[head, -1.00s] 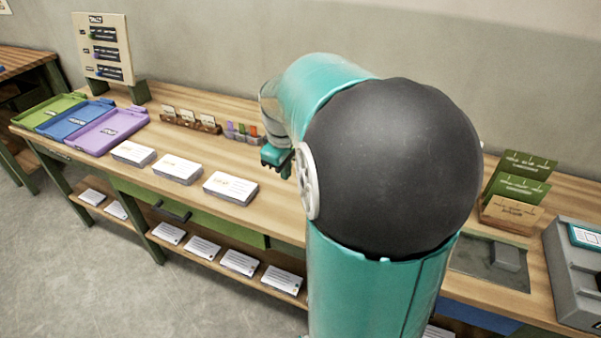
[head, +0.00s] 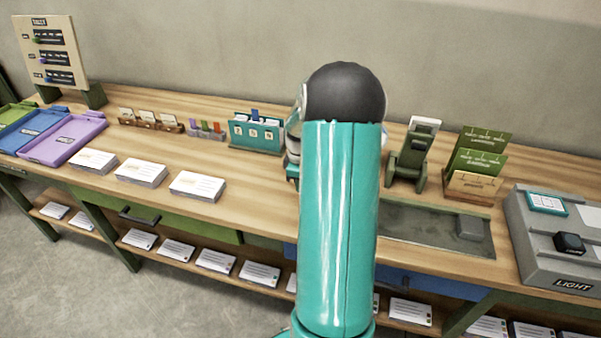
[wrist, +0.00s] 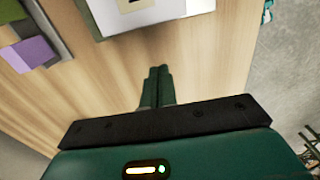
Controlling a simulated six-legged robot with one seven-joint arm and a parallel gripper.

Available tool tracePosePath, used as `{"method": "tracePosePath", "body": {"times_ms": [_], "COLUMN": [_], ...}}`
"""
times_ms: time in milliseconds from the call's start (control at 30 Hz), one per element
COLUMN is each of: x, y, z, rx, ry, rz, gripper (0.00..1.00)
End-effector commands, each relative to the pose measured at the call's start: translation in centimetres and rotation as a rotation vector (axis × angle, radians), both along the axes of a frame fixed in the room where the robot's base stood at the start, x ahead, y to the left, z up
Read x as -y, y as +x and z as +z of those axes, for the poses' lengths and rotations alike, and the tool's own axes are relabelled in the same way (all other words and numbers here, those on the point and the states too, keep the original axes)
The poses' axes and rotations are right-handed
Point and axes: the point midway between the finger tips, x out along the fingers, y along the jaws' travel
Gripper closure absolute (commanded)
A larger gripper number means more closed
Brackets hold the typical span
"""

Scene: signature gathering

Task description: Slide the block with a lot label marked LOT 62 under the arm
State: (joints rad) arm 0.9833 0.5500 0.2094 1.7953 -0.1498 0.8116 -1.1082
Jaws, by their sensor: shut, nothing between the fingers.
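Three white paper blocks with printed labels lie in a row on the bench: a left block (head: 93,160), a middle block (head: 140,172) and a right block (head: 197,185). Their lot numbers are too small to read, so I cannot tell which is LOT 62. A green upright device (head: 412,155), possibly the one with the arm, stands right of my arm. My gripper (wrist: 157,72) is shut and empty in the wrist view, above the wood. A pale block with a dark mark (wrist: 165,14) lies just beyond the fingertips. My arm mostly hides the gripper in the head view.
A teal numbered rack (head: 256,134) stands at the back. Purple (head: 62,145) and blue trays lie left. A recessed dark plate (head: 425,231) holds a small grey block (head: 474,229). A grey LIGHT box (head: 560,245) stands right. The front middle of the bench is clear.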

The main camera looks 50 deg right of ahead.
Motion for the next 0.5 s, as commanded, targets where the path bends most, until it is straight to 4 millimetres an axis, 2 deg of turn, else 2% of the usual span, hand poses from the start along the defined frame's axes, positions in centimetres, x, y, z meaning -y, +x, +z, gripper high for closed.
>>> {"method": "tracePosePath", "body": {"times_ms": [100, 300, 500], "x": [-0.1, 1.3, 1.6], "y": [0.0, -2.8, -3.7], "z": [-2.5, -2.3, -2.3], "rx": [-0.003, 0.0, 0.0], "ry": [0.003, -0.001, 0.0], "rz": [-0.001, -0.003, -0.001], "gripper": [1.0, 1.0, 1.0]}}
